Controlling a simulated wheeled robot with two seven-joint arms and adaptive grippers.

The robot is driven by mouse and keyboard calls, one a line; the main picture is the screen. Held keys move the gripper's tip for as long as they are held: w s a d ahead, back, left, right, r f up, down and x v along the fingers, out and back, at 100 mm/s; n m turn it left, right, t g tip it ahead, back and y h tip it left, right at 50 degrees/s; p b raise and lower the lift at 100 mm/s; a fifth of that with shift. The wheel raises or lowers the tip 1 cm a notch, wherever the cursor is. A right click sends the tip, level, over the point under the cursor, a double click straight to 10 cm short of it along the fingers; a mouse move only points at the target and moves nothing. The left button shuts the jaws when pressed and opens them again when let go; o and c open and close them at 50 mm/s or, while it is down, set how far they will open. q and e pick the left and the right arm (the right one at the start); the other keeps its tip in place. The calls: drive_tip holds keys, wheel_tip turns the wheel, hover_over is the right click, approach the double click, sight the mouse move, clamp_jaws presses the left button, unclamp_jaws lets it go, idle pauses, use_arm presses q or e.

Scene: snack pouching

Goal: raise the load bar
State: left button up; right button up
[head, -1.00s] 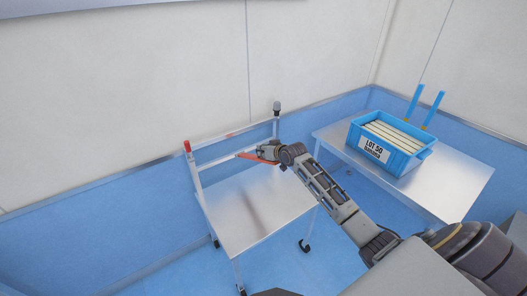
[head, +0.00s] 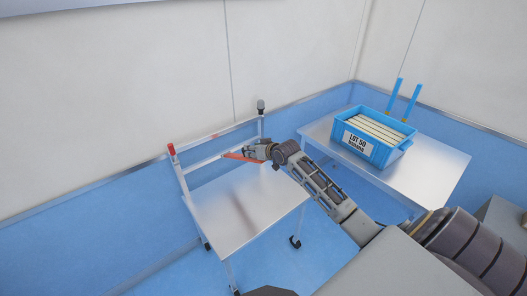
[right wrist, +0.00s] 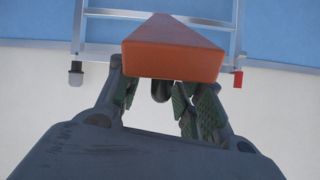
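An orange-red bar (head: 238,156), the likely load bar, lies slantwise above the silver cart (head: 235,205), near its rear rails. In the right wrist view the orange bar (right wrist: 172,50) has its blunt end close to the camera and tapers away toward the cart frame. My right gripper (head: 256,150) is at the bar's right part, over the back of the cart. In the right wrist view its fingers (right wrist: 163,95) are apart on both sides, with their tips partly hidden by the bar; a firm grip cannot be made out. My left gripper is not in view.
The cart has a red-capped post (head: 171,149) and a dark-capped post (head: 261,107). A metal table (head: 445,167) at right carries a blue crate (head: 398,151) of pale upright items. Two blue uprights (head: 412,103) stand behind it. The cart top is bare.

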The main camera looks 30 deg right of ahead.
drive_tip(key=shift+v, duration=3.95)
